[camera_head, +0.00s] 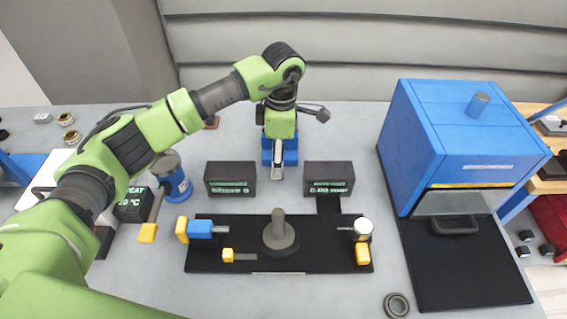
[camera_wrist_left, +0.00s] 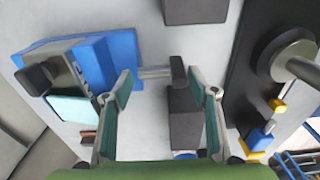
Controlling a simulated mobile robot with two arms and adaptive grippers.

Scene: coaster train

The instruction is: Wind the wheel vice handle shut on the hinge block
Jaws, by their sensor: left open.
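The wheel vice (camera_head: 290,157) is a blue block at the back middle of the bench; it also shows in the left wrist view (camera_wrist_left: 122,47). Its bare metal spindle and handle (camera_head: 277,171) point towards me. In the left wrist view the spindle ends in a dark crosspiece (camera_wrist_left: 178,72). A grey block (camera_wrist_left: 68,72) sits by the vice's blue body; I cannot tell for sure that it is the hinge block. My left gripper (camera_wrist_left: 160,88) is open above the vice, its fingers apart on either side of the spindle in the picture. Contact is not visible. My right gripper is out of view.
Two dark display boxes (camera_head: 230,179) (camera_head: 328,177) flank the handle. A black mat (camera_head: 215,262) with a grey post (camera_head: 279,236) and yellow-tipped clamps lies in front. A blue cabinet (camera_head: 462,135) stands at right, a blue canister (camera_head: 173,180) at left.

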